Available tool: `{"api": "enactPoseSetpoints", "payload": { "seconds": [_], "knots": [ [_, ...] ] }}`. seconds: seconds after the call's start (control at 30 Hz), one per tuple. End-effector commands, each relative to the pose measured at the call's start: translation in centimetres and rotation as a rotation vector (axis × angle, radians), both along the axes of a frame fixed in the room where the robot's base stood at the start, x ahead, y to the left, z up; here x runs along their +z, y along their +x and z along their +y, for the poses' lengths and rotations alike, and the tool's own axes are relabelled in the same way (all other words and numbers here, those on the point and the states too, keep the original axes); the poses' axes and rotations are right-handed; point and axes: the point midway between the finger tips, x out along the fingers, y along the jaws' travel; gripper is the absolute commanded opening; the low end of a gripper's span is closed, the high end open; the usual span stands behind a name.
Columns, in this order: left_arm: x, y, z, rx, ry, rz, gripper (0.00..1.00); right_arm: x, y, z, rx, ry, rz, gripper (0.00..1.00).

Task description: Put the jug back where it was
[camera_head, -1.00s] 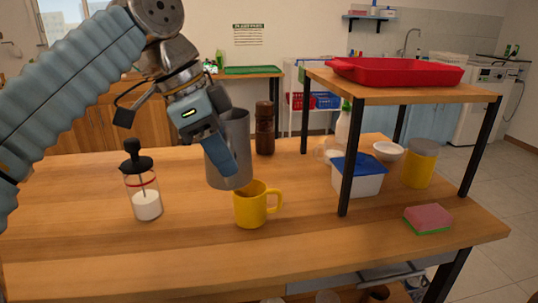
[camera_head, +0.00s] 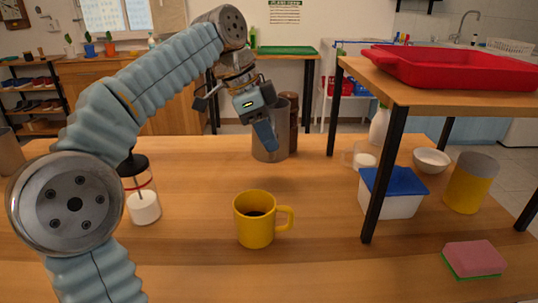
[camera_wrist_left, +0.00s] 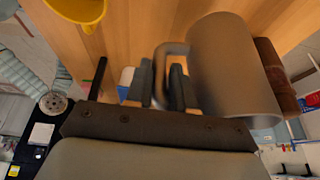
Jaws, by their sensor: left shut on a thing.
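The jug (camera_head: 268,147) is a plain grey metal cylinder at the back of the wooden table. It looks upright, just in front of and left of a brown grinder (camera_head: 293,122). My left gripper (camera_head: 265,135) is shut on its handle, which shows in the left wrist view (camera_wrist_left: 168,55) between the fingers (camera_wrist_left: 162,82). The jug's body (camera_wrist_left: 235,70) is to the right of the fingers there. I cannot tell whether its base touches the table. My right gripper is not in view.
A yellow mug (camera_head: 254,226) with dark liquid stands in front. A glass dispenser (camera_head: 143,205) with white contents is at left. A shelf (camera_head: 425,97) bearing a red tray (camera_head: 440,68) stands at right, above a blue-lidded box (camera_head: 392,195). The table between mug and jug is clear.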

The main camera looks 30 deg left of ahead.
Motion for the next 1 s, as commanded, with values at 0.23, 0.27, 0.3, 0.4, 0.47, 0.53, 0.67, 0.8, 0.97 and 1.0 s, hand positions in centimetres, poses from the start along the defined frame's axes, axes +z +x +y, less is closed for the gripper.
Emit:
{"api": "enactPoseSetpoints", "payload": {
  "seconds": [0.23, 0.27, 0.3, 0.4, 0.47, 0.53, 0.67, 0.8, 0.97, 1.0],
  "knots": [
    [-2.2, 1.6, 0.9, 0.001, 0.0, -0.003, 0.0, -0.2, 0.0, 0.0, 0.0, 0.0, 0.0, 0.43],
    [-2.4, 1.8, 1.0, 0.001, -0.001, -0.003, 0.0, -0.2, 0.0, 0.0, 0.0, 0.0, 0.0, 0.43],
    [-2.8, 2.0, 1.1, 0.0, 0.0, -0.001, 0.0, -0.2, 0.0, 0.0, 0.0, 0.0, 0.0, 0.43],
    [-4.3, 3.1, 1.7, 0.001, -0.001, 0.0, 0.0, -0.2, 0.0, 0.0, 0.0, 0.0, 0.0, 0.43],
    [-5.5, 3.0, 1.7, 0.001, 0.0, 0.0, 0.0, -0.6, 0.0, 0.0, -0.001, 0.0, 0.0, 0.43],
    [-6.4, 3.0, 1.7, 0.001, 0.0, -0.002, 0.0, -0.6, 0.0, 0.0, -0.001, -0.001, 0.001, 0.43],
    [-7.1, 3.0, 1.6, 0.0, 0.001, -0.005, 0.0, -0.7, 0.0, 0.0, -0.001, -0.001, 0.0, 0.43],
    [-7.1, 3.0, 1.6, 0.0, 0.0, -0.005, 0.0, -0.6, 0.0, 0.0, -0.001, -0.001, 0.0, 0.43],
    [-7.4, 3.0, 1.6, -0.001, 0.0, -0.004, 0.0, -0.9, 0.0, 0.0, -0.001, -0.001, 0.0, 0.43],
    [-7.4, 3.0, 1.6, -0.001, 0.0, -0.002, 0.26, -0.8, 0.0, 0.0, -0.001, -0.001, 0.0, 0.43]
  ]
}}
